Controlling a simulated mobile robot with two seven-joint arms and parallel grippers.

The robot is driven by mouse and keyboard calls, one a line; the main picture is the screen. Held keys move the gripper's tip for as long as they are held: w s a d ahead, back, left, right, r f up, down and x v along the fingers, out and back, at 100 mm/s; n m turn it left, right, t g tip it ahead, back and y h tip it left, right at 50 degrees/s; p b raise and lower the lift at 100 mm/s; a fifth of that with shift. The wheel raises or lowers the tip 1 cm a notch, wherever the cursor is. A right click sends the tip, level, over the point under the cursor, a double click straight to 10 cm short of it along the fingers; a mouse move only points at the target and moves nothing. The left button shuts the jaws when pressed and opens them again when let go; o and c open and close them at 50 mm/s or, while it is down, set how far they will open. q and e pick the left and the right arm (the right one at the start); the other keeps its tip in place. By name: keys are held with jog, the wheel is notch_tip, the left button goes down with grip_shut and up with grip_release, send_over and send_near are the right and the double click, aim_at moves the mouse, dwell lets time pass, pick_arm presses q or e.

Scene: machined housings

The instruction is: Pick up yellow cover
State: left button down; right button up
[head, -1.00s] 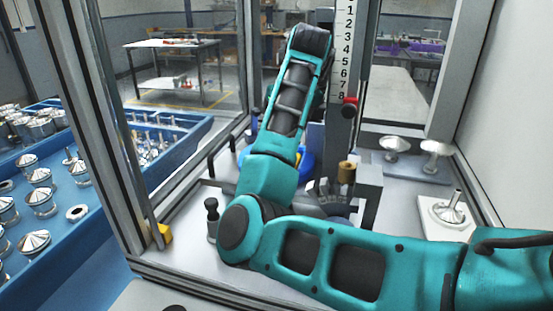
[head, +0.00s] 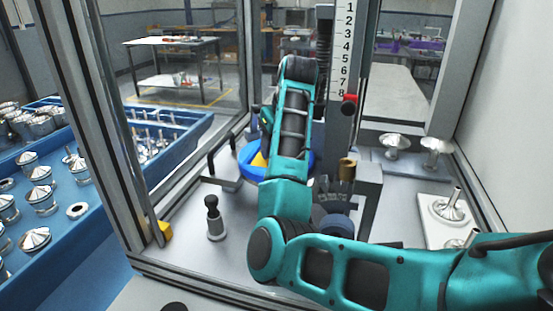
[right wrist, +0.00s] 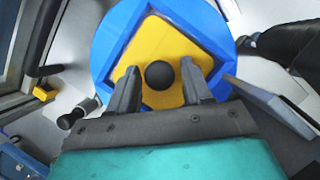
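The yellow cover (right wrist: 185,48) lies in a square recess of a round blue holder (right wrist: 110,42) in the right wrist view. A black ball knob (right wrist: 159,75) stands at its middle. My right gripper (right wrist: 161,68) is open, its two dark fingers apart on either side of the knob. I cannot tell whether they touch it. In the head view a sliver of the yellow cover (head: 259,160) and the blue holder (head: 248,168) show beside my right arm, which hides the rest and the gripper. My left gripper is not in view.
A grey plunger with a black knob (head: 213,218) stands left of my arm. A black handle (head: 222,160) and a vertical numbered scale (head: 345,50) flank the holder. Metal parts on a white plate (head: 450,208) sit at right. A frame post (head: 125,140) stands at left.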

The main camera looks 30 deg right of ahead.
grip_shut()
jog(key=shift+r, duration=0.2)
dwell(0.3)
